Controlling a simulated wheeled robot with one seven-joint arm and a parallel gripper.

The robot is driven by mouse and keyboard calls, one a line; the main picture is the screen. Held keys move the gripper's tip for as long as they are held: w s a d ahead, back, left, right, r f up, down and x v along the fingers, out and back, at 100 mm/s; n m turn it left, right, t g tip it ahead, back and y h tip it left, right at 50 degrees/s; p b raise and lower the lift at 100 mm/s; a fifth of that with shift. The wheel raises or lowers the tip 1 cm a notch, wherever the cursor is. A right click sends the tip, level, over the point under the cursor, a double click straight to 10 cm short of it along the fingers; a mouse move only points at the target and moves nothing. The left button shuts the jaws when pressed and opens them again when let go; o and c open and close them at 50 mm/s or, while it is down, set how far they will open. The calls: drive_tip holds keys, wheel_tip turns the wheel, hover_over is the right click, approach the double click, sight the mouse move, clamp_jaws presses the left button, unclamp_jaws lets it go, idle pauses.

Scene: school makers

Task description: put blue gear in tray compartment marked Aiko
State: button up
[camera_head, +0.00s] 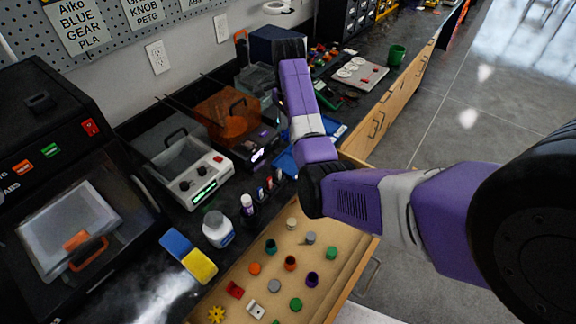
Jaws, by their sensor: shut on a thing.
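I cannot make out a blue gear anywhere. A paper label reading "Aiko BLUE GEAR PLA" (80,24) hangs on the pegboard at the top left. No tray compartment marked Aiko can be read. A flat blue item (286,163) shows partly behind my arm on the counter; I cannot tell whether it is a tray. My purple arm comes in from the right and reaches over the counter toward the back. It ends in view at a dark joint, and my gripper's fingers cannot be seen, nor anything they hold.
An open wooden drawer (340,262) holds several small coloured parts, including a yellow gear (216,314). A green mug (397,54) stands farther back. Floor at right is clear.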

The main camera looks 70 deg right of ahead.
sight(289, 165)
wheel_tip(289, 165, down, 13)
idle(0.5)
drive_tip(key=shift+f, duration=0.1)
drive_tip(key=o, duration=1)
wheel_tip(289, 165, up, 12)
drive_tip(key=shift+r, duration=0.2)
idle(0.3)
